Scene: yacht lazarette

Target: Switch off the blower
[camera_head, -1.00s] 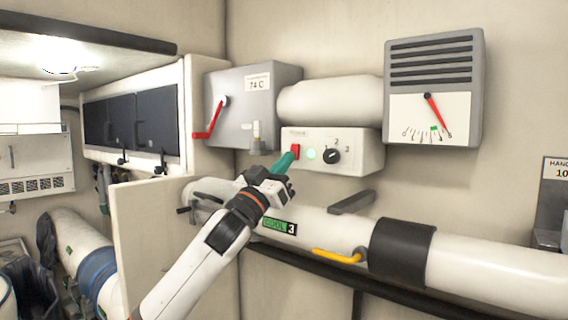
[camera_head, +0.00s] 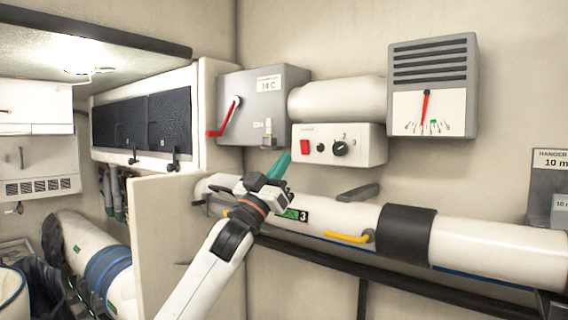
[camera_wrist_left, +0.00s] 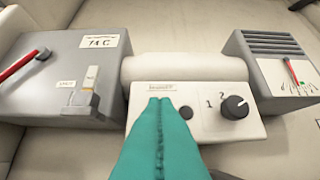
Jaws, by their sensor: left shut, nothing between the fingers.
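The blower control box (camera_head: 370,150) is a white box on the wall below a white cylinder (camera_head: 338,98). It bears a red rocker switch (camera_head: 305,147), a small indicator lamp (camera_head: 321,148) that is dark, and a black knob (camera_head: 340,148). My left gripper (camera_head: 281,165) has teal fingers, shut and empty, just below and left of the red switch, apart from it in the head view. In the left wrist view the shut fingers (camera_wrist_left: 160,105) cover the switch; the dark lamp (camera_wrist_left: 186,112) and knob (camera_wrist_left: 235,107) show beside them. My right gripper is not in view.
A grey box (camera_head: 262,100) with a red lever (camera_head: 226,117) is left of the control box. A vented gauge (camera_head: 432,85) hangs to the right. A white pipe (camera_head: 480,245) with a yellow handle (camera_head: 347,238) runs below.

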